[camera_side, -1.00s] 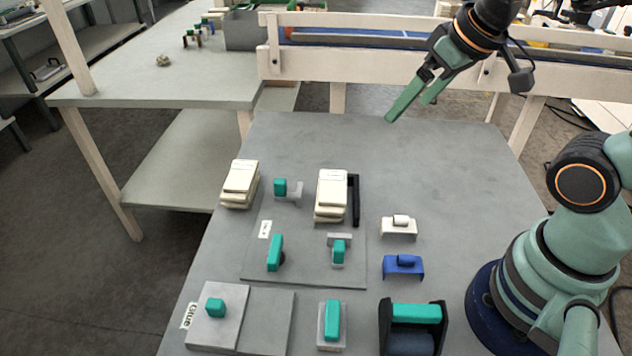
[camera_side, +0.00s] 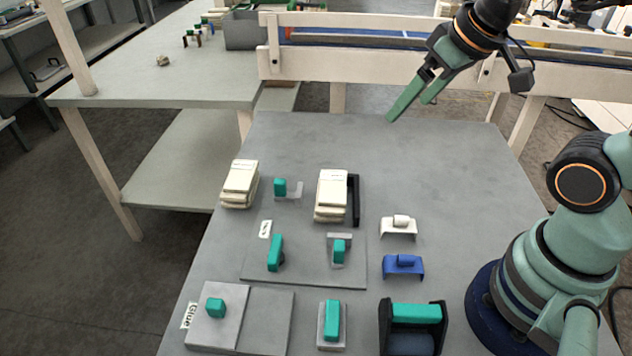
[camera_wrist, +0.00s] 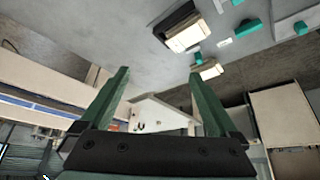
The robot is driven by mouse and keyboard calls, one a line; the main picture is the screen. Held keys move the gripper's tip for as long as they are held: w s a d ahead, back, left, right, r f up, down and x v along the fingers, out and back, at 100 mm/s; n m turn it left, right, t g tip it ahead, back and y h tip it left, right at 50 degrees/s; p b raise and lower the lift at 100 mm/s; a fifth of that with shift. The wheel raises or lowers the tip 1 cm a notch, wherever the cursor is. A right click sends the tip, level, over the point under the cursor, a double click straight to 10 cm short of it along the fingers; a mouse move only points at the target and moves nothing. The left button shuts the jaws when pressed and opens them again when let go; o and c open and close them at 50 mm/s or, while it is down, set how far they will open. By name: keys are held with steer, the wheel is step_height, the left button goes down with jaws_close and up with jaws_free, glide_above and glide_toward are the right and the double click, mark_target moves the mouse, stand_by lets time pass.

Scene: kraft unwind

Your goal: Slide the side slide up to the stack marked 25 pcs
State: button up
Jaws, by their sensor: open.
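Two stacks of pale sheets stand on the grey table: a left stack (camera_side: 240,180) and a right stack (camera_side: 331,195) against a black bracket (camera_side: 355,200). Their markings are too small to read. A light grey slide with a teal knob (camera_side: 280,187), which looks like the side slide, lies between them, apart from the right stack. The wrist view also shows the right stack (camera_wrist: 187,38) and the left stack (camera_wrist: 208,71). My gripper (camera_side: 408,111) is open and empty, raised over the far end of the table, away from the slide. Both fingers (camera_wrist: 160,73) show in the wrist view.
Nearer stand a teal lever (camera_side: 275,252), another teal knob (camera_side: 339,250), a white clip (camera_side: 399,227), a blue clip (camera_side: 403,265), a grey plate with a teal knob (camera_side: 215,307) and a black holder with a teal bar (camera_side: 416,314). The table's far right is clear.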

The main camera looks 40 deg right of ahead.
steer(key=shift+a+f, duration=0.1)
steer(key=shift+a, duration=0.05)
steer(key=c, duration=0.5)
steer(key=a+f+n+g, duration=0.1)
steer(key=a, duration=0.1)
steer(key=a+f+n+g, duration=0.1)
steer(key=a, duration=0.1)
steer(key=w+a+f+n, duration=0.1)
steer(key=a+f+n, duration=0.1)
steer(key=a, duration=0.1)
steer(key=shift+a+g+y, duration=0.1)
steer(key=shift+g+y, duration=0.2)
steer(key=shift+g, duration=0.1)
steer(key=shift+c, duration=0.7)
steer(key=n+g, duration=0.3)
steer(key=n, duration=0.2)
glide_toward(339, 245)
steer(key=f, duration=1)
steer(key=shift+s+a+f, duration=0.1)
steer(key=shift+a+f, duration=0.1)
steer(key=shift+f, duration=0.05)
